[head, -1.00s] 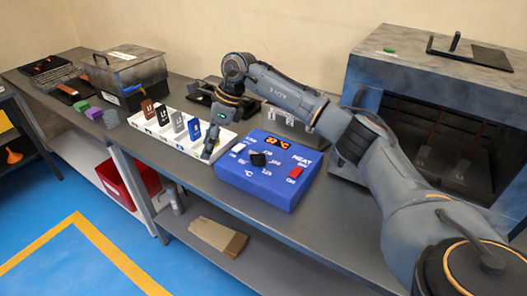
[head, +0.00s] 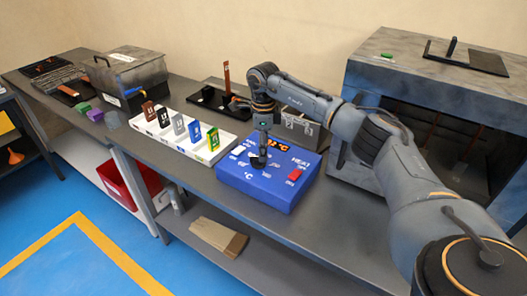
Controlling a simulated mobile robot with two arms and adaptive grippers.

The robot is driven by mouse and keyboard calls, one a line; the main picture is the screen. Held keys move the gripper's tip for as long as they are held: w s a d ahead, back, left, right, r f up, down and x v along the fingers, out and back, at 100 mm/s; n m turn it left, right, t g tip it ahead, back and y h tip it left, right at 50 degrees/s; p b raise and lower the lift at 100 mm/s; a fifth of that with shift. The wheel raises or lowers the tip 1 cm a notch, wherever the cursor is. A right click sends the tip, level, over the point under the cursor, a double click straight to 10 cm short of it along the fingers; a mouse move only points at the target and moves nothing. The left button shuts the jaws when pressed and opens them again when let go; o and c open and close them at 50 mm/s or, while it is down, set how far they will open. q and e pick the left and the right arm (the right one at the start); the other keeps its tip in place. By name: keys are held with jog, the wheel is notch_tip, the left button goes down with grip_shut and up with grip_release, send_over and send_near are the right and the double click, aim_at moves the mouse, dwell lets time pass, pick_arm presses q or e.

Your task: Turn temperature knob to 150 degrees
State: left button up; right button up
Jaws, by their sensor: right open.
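The blue heat control box (head: 262,193) sits on the grey bench, with a lit orange display, a red switch (head: 294,175) and printed temperature marks on its top. The black temperature knob (head: 257,162) is on the box's top, partly hidden by my right gripper. My right gripper (head: 259,157) points down over the knob, with its fingertips at or just above it; I cannot tell whether they touch. It is open. The knob's exact setting cannot be read. My left gripper is not in view.
A white holder (head: 182,147) with several coloured tags stands left of the box. A dark fixture with an upright copper bar (head: 227,76) is behind. A large oven (head: 390,85) stands at the right, and a metal box (head: 140,72) at the back left.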

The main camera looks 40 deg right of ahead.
aim_at(258, 160)
jog(key=shift+f, duration=1.4)
grip_shut()
jog(key=shift+m, duration=0.3)
